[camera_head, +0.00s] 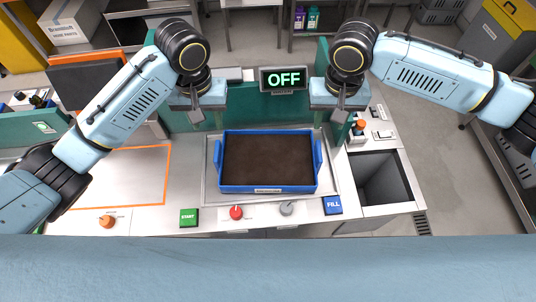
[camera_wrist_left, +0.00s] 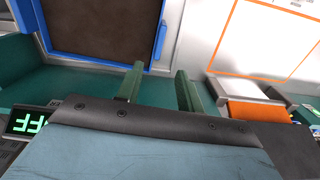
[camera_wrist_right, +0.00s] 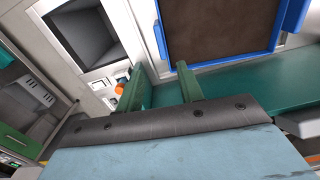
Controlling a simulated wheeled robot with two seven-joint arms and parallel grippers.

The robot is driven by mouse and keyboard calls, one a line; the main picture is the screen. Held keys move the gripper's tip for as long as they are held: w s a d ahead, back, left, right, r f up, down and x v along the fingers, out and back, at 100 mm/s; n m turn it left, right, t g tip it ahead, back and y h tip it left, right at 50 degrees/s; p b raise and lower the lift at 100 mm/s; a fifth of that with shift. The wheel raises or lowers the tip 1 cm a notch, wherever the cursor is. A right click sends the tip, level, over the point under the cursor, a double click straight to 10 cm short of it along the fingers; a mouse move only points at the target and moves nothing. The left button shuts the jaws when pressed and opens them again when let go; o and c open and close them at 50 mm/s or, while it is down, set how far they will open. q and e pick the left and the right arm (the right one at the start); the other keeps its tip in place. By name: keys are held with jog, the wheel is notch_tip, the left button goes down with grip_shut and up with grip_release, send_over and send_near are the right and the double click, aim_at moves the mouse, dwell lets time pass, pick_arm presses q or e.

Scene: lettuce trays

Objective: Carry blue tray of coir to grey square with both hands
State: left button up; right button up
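The blue tray (camera_head: 268,188) filled with dark brown coir (camera_head: 268,160) sits level on a pale metal plate in the middle of the bench, with a raised handle at each side. Its rim shows in the left wrist view (camera_wrist_left: 158,40) and the right wrist view (camera_wrist_right: 215,62). My left gripper (camera_head: 206,118) is open and empty, behind the tray's left handle. My right gripper (camera_head: 340,114) is open and empty, behind its right handle. Neither touches the tray. An orange-outlined pale grey square (camera_head: 130,180) lies left of the tray, partly hidden by my left arm.
A display reading OFF (camera_head: 283,79) stands behind the tray. A green START button (camera_head: 189,217), red knob (camera_head: 236,212), grey knob (camera_head: 287,208) and blue FILL button (camera_head: 333,205) line the front edge. An open dark bin (camera_head: 385,180) is at the right.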

aim_at(215, 150)
pick_arm(q)
jog(key=shift+s, duration=0.1)
pick_arm(e)
jog(key=shift+s, duration=0.1)
